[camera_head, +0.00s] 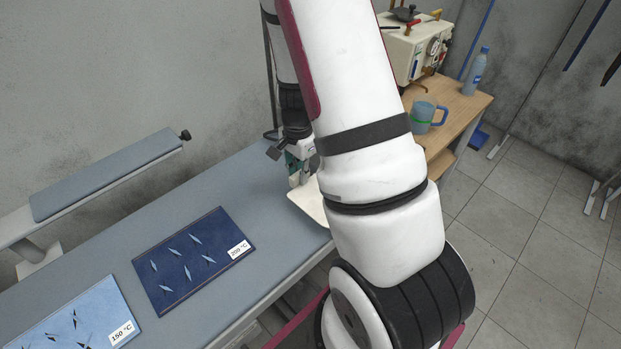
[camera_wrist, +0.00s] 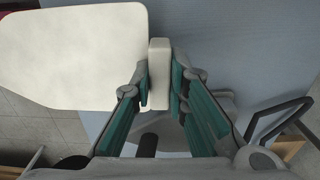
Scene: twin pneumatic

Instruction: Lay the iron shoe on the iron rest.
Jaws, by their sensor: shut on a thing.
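The iron shoe is a flat off-white plate with a pale upright tab; it shows in the wrist view (camera_wrist: 75,55) and partly in the head view (camera_head: 309,202), at the table's right end. My gripper (camera_wrist: 160,85) is shut on the tab, with a green-padded finger on each side of it. In the head view my gripper (camera_head: 298,170) is above the table's far right part, and my arm hides part of the plate. I cannot tell whether the plate touches the table. I cannot make out the iron rest for certain; a grey rounded part (camera_wrist: 222,102) shows behind the fingers in the wrist view.
The grey-blue table (camera_head: 110,255) bears a dark blue cloth marked 200 °C (camera_head: 195,262) and a light blue cloth marked 150 °C (camera_head: 70,320). A padded sleeve board (camera_head: 110,175) stands at left. A wooden table at right holds a mug (camera_head: 424,115), a bottle (camera_head: 474,72) and a machine (camera_head: 412,45).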

